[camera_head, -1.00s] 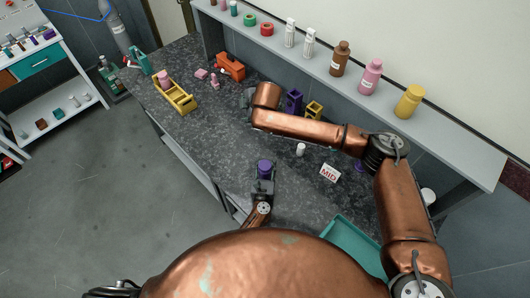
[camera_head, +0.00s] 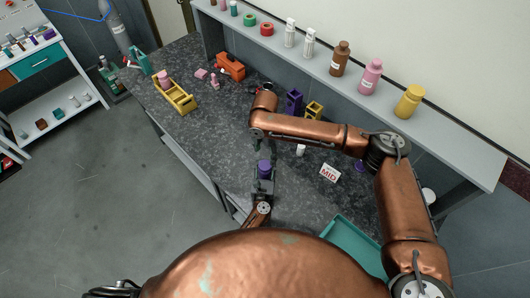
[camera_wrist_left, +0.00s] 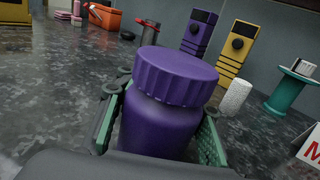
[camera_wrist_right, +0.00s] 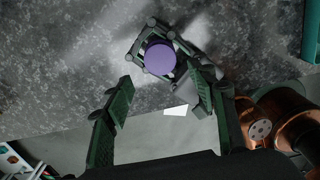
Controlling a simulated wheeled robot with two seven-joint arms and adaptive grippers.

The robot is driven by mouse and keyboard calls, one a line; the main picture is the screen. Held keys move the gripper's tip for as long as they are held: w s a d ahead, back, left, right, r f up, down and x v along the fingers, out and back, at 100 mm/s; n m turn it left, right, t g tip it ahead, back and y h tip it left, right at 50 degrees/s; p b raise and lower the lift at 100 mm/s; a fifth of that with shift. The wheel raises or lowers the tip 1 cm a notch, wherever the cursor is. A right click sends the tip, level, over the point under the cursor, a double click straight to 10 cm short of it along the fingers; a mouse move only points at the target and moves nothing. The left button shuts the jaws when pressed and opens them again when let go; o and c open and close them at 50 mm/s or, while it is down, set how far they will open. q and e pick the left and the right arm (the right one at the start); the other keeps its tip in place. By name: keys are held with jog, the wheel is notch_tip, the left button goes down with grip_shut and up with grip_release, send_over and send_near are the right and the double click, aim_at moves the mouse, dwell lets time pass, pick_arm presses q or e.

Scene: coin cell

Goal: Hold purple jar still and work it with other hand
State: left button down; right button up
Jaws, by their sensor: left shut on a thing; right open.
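The purple jar (camera_head: 264,168) with its ribbed purple lid stands upright near the front edge of the counter. My left gripper (camera_head: 262,186) is shut around its body; in the left wrist view the jar (camera_wrist_left: 165,105) sits between green finger pads, with the lid above them. My right gripper (camera_wrist_right: 158,102) is open and empty. In the right wrist view the jar's lid (camera_wrist_right: 160,59) shows from above, beyond the fingertips. In the head view the right gripper (camera_head: 265,150) is over the jar, partly hidden by its own arm.
A white cylinder (camera_head: 300,150) and a MID sign (camera_head: 329,173) stand right of the jar. A teal tray (camera_head: 350,243) lies at the front right. The counter's left part has free room.

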aim_at(265, 165)
jog(key=shift+f, duration=3.95)
jog(key=c, duration=1.2)
jog(key=m, duration=0.4)
jog(key=shift+m, duration=0.4)
jog(key=m, duration=0.3)
jog(key=shift+s+a+m, duration=0.1)
jog(key=shift+m, duration=0.3)
jog(key=m, duration=0.4)
jog(key=shift+f, duration=0.1)
jog(key=m, duration=0.2)
jog(key=shift+m, duration=0.4)
jog(key=o, duration=1.4)
jog(key=shift+c, duration=0.2)
